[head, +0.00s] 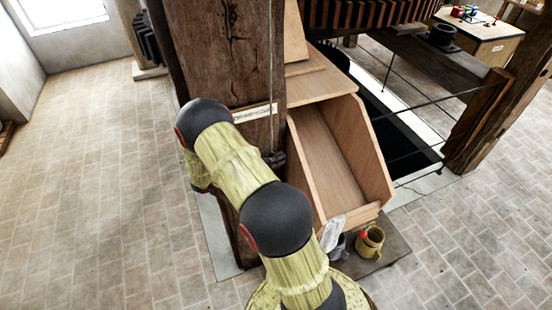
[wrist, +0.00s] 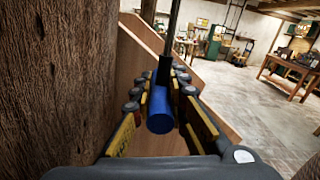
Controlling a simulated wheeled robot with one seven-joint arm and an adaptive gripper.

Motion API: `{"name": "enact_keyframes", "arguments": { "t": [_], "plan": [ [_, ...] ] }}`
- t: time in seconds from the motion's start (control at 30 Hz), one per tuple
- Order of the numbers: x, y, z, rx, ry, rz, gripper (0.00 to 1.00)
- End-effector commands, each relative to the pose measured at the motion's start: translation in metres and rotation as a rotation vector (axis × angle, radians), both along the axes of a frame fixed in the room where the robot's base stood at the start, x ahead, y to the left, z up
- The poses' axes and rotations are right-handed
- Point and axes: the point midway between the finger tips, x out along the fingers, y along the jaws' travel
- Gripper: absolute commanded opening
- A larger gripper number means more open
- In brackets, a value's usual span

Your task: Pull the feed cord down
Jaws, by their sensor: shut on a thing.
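The feed cord shows in the head view as a thin line (head: 271,85) running down the front of the thick wooden post. In the wrist view the cord (wrist: 173,35) is a dark upright strand with a blue cylindrical handle (wrist: 160,112) at its lower end. My gripper (wrist: 160,92) is shut on the blue handle, with a finger on each side of it. In the head view my gripper (head: 275,159) is small and dark beside the post, left of the wooden chute, and the handle cannot be made out there.
The wooden post (head: 225,50) stands close to my arm. A wooden chute (head: 330,150) slopes down on the right. A yellow mug (head: 370,241) and a grey vessel stand below it. A dark pit (head: 400,130) with rails lies behind. Brick floor (head: 90,180) is open on the left.

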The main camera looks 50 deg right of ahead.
Motion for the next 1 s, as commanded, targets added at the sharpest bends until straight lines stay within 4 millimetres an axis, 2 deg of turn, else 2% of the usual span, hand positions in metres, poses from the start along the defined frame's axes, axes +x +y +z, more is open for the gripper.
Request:
{"name": "enact_keyframes", "arguments": {
  "t": [0.3, 0.4, 0.7, 0.73, 1.0],
  "plan": [
    [-0.001, 0.0, -0.058, 0.002, 0.004, 0.0, 0.0],
    [0.0, 0.0, -0.069, 0.0, 0.001, 0.0, 0.0],
    [0.0, 0.0, -0.069, 0.0, -0.001, 0.0, 0.0],
    [0.0, 0.0, -0.069, 0.0, -0.001, 0.0, 0.16],
    [0.0, 0.0, -0.068, 0.0, 0.0, -0.001, 0.31]
  ]
}}
